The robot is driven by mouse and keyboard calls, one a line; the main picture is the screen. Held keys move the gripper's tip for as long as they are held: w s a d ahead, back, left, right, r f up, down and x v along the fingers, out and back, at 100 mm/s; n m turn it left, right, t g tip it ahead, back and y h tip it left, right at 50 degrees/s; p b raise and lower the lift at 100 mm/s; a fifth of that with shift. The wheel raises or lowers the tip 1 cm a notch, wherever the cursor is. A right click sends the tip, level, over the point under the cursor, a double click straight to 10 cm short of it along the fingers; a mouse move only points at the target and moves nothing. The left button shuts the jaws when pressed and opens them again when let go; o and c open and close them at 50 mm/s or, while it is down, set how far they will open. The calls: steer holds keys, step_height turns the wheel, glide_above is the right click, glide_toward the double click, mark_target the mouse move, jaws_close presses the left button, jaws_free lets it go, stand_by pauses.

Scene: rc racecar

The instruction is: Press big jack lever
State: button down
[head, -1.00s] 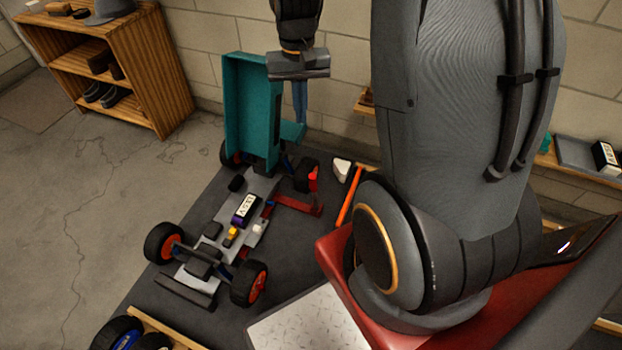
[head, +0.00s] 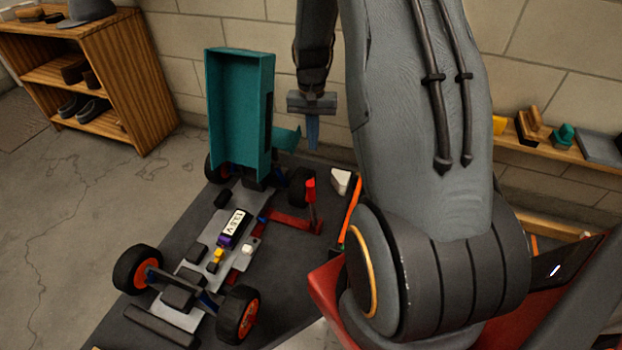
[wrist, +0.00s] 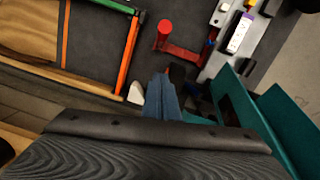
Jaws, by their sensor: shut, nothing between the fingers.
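A red jack (head: 289,222) lies on the dark mat beside the car's rear wheel, with a red upright lever (head: 311,190) at its end. In the wrist view the lever's round red top (wrist: 165,27) shows above the jack's arm (wrist: 183,50). My gripper (head: 313,146) hangs fingers down, behind and above the lever in the head view, apart from it. Its blue fingers (wrist: 162,88) are shut and empty. The RC car chassis (head: 205,265) sits left of the jack, its teal body shell (head: 228,115) tilted up at the rear.
A long orange bar (head: 351,207) and a white block (head: 341,181) lie right of the jack. The raised teal shell stands close to the left of my gripper. A block wall (head: 260,45) is behind. A wooden shelf (head: 110,80) stands at the left.

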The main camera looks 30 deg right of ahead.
steer(key=s+a+f+b, duration=0.1)
steer(key=s+f+b, duration=0.1)
steer(key=f, duration=0.3)
steer(key=s+a+f+b, duration=0.1)
steer(key=f+b, duration=0.2)
steer(key=f, duration=0.2)
steer(key=shift+s+a+f, duration=0.3)
steer(key=shift+s+a, duration=0.1)
steer(key=shift+s, duration=0.1)
